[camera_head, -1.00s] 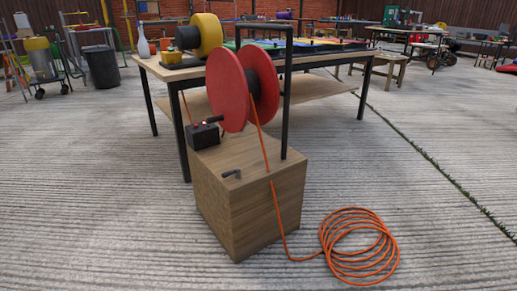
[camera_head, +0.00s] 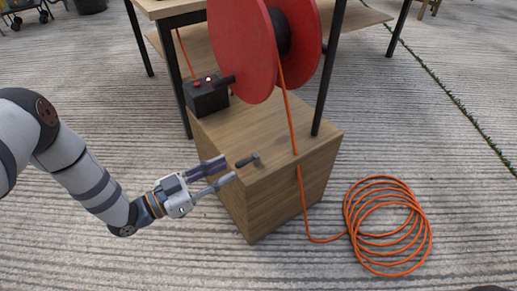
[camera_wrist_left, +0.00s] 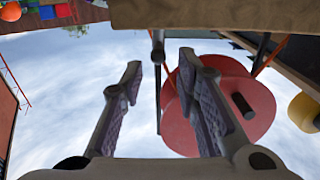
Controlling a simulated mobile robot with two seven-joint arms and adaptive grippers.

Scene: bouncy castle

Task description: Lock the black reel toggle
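The black reel toggle (camera_head: 248,160) is a small dark lever on top of the wooden box (camera_head: 290,195), near its front edge. My left gripper (camera_head: 228,170) comes in from the left and is open and empty. Its fingertips are just short of the toggle, with a small gap in the head view. In the left wrist view, a dark lever that looks like the toggle (camera_wrist_left: 158,47) shows beyond and between the spread fingers (camera_wrist_left: 160,65). The red reel (camera_head: 240,45) stands above the box.
A black control box (camera_head: 205,97) with a lit red light sits at the box's back left. An orange cable runs from the reel down the box's front to a coil (camera_head: 387,225) on the floor. A wooden table (camera_head: 160,8) stands behind.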

